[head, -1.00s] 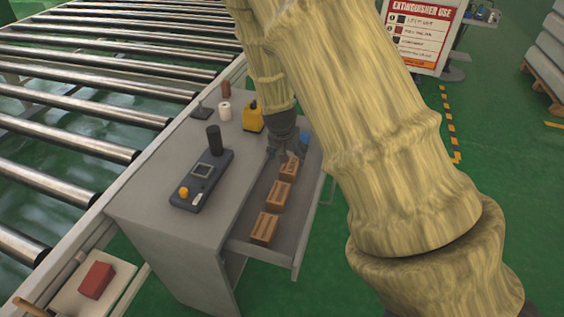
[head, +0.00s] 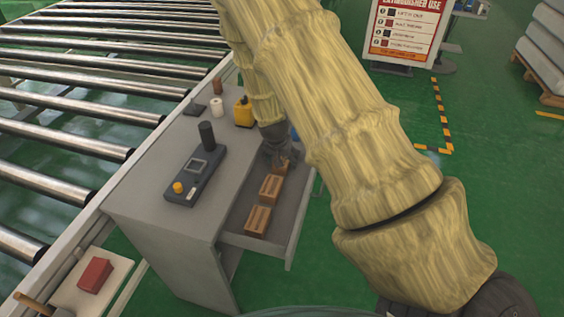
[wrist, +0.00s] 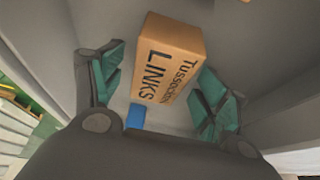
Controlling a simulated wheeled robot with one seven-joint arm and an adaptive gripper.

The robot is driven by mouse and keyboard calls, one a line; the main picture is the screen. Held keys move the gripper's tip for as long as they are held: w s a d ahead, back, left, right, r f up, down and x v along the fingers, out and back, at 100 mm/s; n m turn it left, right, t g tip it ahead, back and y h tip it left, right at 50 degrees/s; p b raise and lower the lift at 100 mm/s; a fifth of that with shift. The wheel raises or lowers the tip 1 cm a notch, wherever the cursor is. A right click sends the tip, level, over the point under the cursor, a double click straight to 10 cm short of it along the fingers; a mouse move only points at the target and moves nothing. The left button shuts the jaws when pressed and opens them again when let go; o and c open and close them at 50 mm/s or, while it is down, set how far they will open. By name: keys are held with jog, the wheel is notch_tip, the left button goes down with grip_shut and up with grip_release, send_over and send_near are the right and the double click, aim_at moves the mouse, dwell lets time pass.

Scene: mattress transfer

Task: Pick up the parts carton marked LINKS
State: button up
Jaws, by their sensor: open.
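The brown parts carton marked LINKS (wrist: 167,62) lies in the open drawer (head: 283,243). In the wrist view it sits between the teal fingers of my gripper (wrist: 157,92), with its lettering facing the camera. My gripper is open around it, with a finger on each side; I cannot tell whether either one touches. In the head view my gripper (head: 281,161) is down at the far end of the drawer and partly hides the carton there. Two more brown cartons, a middle one (head: 271,188) and a near one (head: 257,220), lie in a row toward the front.
A small blue object (wrist: 136,116) lies in the drawer close to the carton. The grey cabinet top (head: 142,212) holds a dark control box (head: 194,178), a yellow item (head: 243,112) and a white roll (head: 217,107). A roller conveyor (head: 80,100) runs along the left.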

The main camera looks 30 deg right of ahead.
jog(key=shift+w+d+f, duration=0.15)
jog(key=shift+d+f, duration=0.05)
jog(key=shift+f, duration=0.4)
jog(key=c, duration=1.2)
jog(key=shift+r, duration=0.1)
jog(key=shift+c, duration=0.8)
jog(key=shift+r, duration=0.1)
